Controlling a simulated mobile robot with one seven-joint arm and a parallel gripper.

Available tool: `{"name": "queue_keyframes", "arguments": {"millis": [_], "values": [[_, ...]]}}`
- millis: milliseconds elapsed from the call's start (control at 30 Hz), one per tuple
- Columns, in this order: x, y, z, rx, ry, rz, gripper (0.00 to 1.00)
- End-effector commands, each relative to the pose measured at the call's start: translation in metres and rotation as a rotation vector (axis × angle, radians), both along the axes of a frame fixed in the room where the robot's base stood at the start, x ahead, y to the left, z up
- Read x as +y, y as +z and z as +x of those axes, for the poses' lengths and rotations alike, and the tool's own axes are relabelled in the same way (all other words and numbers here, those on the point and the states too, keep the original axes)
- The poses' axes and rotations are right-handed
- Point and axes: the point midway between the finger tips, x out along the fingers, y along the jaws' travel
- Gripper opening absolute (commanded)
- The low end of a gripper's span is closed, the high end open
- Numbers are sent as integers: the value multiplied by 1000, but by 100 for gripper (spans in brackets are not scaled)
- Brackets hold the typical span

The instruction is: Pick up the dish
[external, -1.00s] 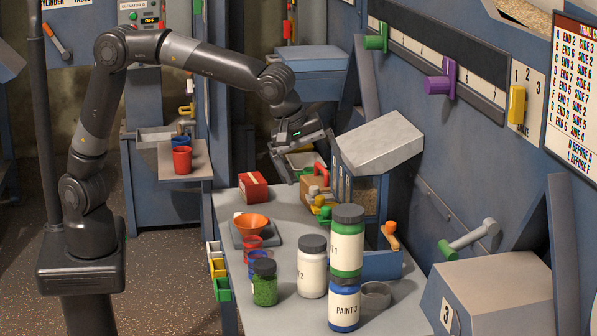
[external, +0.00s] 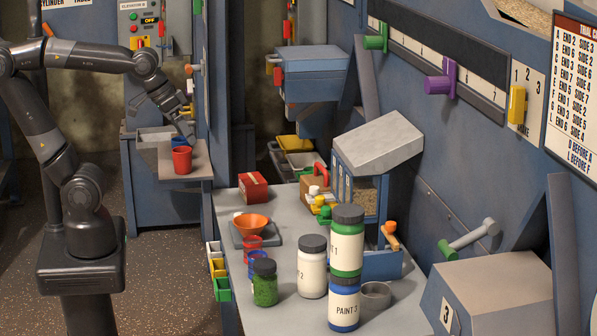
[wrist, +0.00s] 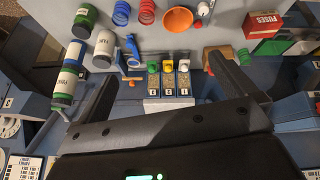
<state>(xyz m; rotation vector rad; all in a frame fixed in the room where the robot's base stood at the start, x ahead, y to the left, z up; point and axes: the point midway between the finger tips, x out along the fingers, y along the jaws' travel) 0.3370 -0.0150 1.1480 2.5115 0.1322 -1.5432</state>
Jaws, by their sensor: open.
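A small grey round dish (external: 376,297) stands on the bench at the right, just beside the blue paint jar (external: 344,303). I cannot make it out in the wrist view. An orange bowl (external: 252,224) sits on a grey scale near the bench's left side; it also shows at the top of the wrist view (wrist: 177,20). My gripper (external: 187,137) is at the back left, close to the red cup (external: 181,160) and well away from the dish. In the wrist view my gripper (wrist: 163,72) has its fingers wide apart, with nothing held.
A sloped grey box (external: 490,290) and the blue wall bound the right side. A red box (external: 253,186) lies behind.

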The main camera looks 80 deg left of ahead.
Motion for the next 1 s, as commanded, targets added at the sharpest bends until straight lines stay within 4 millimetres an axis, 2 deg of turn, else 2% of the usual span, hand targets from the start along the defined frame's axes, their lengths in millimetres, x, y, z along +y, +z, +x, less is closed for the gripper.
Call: {"name": "queue_keyframes", "arguments": {"millis": [33, 100, 233, 433, 500, 767, 867, 967, 1000], "values": [[5, -6, -13, -9, -34, 25, 100], [10, -13, -27, -16, -86, 60, 100], [14, -23, -42, -22, -149, 101, 100], [15, -28, -47, -22, -177, 118, 100], [15, -27, -47, -22, -177, 118, 96], [15, -26, -47, -23, -176, 118, 96], [15, -15, -46, -26, -175, 118, 96], [15, 11, -45, -29, -174, 119, 96], [15, 26, -45, -30, -175, 118, 96]]}}
